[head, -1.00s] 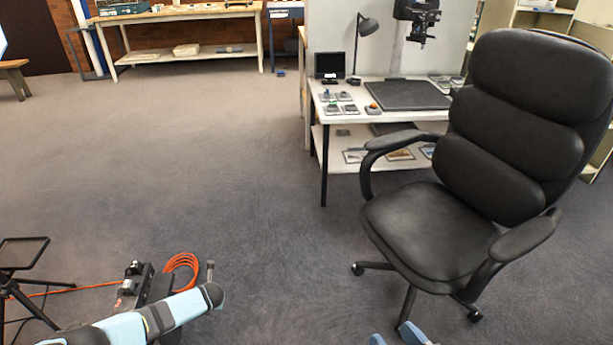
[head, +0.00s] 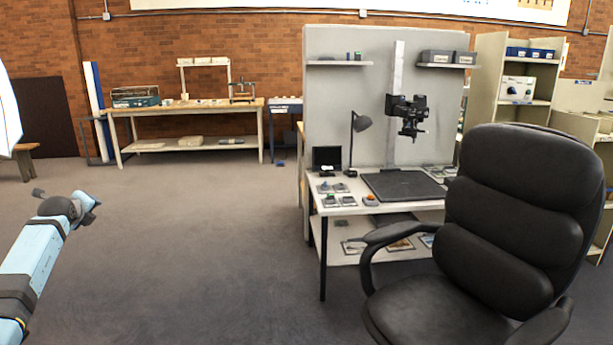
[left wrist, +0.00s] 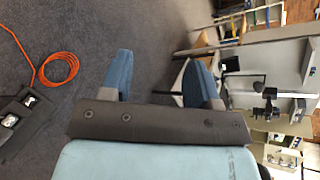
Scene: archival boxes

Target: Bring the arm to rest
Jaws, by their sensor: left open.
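My left gripper (left wrist: 161,72) shows in the left wrist view. Its two blue fingers stand well apart, with grey carpet and no object between them. In the head view my left arm (head: 35,262), light blue with dark bands, rises from the lower left corner to a dark joint at the left side. No part of my right gripper is in view.
A black office chair (head: 507,240) stands close at the right, before a white workstation table (head: 330,207) with a lamp and a camera stand. A wooden bench (head: 190,106) is at the back wall. An orange cable (left wrist: 60,68) lies on the floor. The middle carpet is clear.

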